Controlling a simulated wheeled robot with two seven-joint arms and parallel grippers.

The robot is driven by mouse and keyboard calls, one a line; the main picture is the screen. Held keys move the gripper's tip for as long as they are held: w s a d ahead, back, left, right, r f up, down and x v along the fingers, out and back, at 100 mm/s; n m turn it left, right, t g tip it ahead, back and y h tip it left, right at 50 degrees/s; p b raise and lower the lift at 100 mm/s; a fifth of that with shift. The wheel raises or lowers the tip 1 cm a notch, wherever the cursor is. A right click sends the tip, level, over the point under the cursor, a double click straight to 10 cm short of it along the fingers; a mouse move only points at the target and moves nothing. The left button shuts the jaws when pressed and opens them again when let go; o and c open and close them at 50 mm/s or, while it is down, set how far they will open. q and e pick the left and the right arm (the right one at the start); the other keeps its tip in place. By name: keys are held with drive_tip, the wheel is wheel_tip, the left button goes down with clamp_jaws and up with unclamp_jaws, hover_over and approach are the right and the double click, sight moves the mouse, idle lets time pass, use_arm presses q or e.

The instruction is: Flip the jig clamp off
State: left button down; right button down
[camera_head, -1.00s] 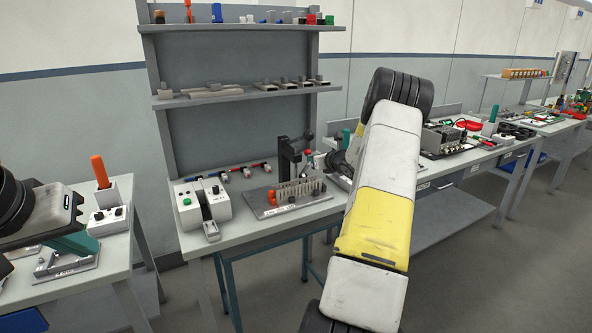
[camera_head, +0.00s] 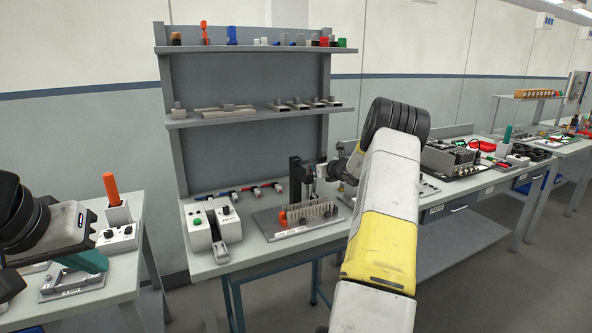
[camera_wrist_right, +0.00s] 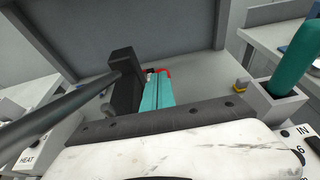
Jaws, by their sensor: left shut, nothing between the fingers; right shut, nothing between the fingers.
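The jig clamp (camera_head: 296,178) is a black upright post on a grey jig plate, behind a row of pale comb-like teeth (camera_head: 312,212) on the middle bench. In the right wrist view the black post (camera_wrist_right: 124,82) stands just left of my right gripper, and a dark bar (camera_wrist_right: 62,118) runs diagonally from it to the lower left. My right gripper (camera_wrist_right: 157,88) has its teal fingers shut and empty beside the post; I cannot tell if they touch it. In the head view its fingers are hard to make out. My left gripper (camera_head: 94,262) is shut and empty over the left bench.
A white machine (camera_head: 201,226) stands left of the jig. Cables with red and blue parts (camera_head: 237,193) lie behind it. Shelves (camera_head: 225,118) rise behind the bench. A tester (camera_head: 449,160) stands to the right.

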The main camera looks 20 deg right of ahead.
idle(0.4)
drive_tip(key=v, duration=0.7)
drive_tip(key=shift+s, duration=0.4)
drive_tip(key=shift+r, duration=0.1)
